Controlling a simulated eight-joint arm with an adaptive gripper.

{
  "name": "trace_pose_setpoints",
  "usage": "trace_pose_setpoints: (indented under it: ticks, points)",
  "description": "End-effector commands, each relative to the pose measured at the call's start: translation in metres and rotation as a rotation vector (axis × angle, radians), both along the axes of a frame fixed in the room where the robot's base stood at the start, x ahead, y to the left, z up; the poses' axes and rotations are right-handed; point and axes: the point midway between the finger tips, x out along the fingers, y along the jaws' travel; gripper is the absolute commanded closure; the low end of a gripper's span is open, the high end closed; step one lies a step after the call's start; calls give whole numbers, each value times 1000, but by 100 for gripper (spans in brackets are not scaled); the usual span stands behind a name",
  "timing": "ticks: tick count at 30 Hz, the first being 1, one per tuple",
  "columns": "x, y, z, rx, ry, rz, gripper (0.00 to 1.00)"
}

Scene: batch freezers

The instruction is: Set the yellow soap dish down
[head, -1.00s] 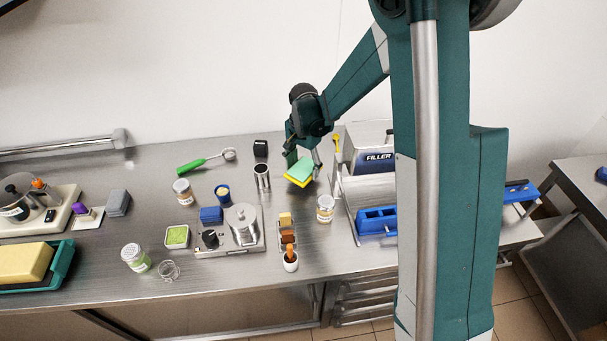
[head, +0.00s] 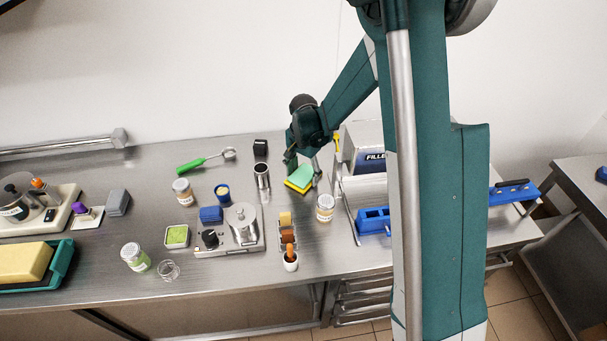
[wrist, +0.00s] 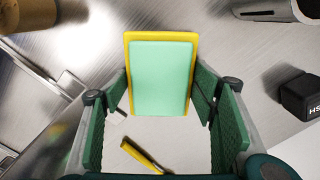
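The yellow soap dish (head: 298,187) carries a mint-green sponge (head: 302,174) on top, and sits low over the steel counter at the back, left of the filler machine. In the wrist view the yellow rim (wrist: 128,60) shows around the sponge (wrist: 164,80). My gripper (wrist: 160,92) has its green finger pads against the dish's left and right sides, and it also shows in the head view (head: 303,166). The dish's underside is hidden, so I cannot tell if it touches the counter.
A metal cup (head: 262,176) stands left of the dish, with a black block (head: 261,148) behind it. A jar (head: 325,208) stands in front to the right. The filler machine (head: 362,160) is close on the right. Bare counter lies just around the dish.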

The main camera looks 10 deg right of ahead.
Motion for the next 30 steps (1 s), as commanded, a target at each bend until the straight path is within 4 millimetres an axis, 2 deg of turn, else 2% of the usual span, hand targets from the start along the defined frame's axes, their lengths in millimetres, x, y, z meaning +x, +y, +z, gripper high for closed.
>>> trace_pose_setpoints:
  ticks: [1, 3, 20, 30]
  points:
    - [0, 0, 0, 0, 0, 0, 37]
    - [0, 0, 0, 0, 0, 0, 28]
    - [0, 0, 4, 0, 0, 0, 28]
    - [0, 0, 36, 0, 0, 0, 28]
